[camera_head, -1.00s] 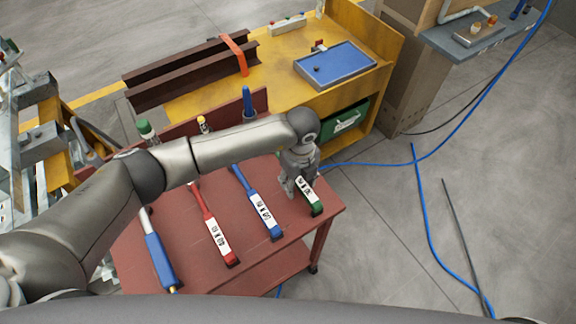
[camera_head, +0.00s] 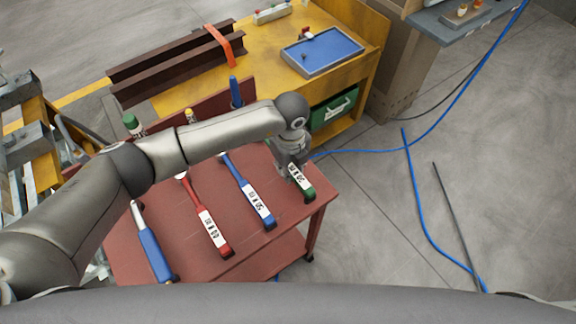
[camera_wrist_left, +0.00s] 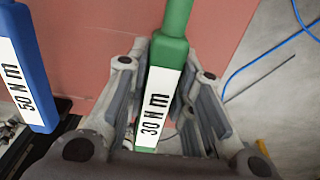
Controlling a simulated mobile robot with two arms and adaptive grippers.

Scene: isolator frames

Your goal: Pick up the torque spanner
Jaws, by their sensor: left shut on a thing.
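The green torque spanner (camera_head: 302,184) with a white "30 N m" label lies at the right end of the red cart top. My left gripper (camera_head: 291,165) is over it from above. In the left wrist view the green spanner (camera_wrist_left: 169,60) runs between the two fingers of my left gripper (camera_wrist_left: 160,110), which is shut on it. The blue "50 N m" spanner (camera_head: 247,192) lies to its left and also shows in the left wrist view (camera_wrist_left: 22,65). A red spanner (camera_head: 207,218) lies further left. I cannot tell whether the green spanner is clear of the cart. My right gripper is not in view.
The red cart (camera_head: 185,262) also bears a blue-handled tool (camera_head: 152,255) at the left. Behind it stands a yellow workbench (camera_head: 270,95) with a blue tray (camera_head: 322,56) and a green case (camera_head: 334,108). A blue cable (camera_head: 415,190) lies on the floor to the right.

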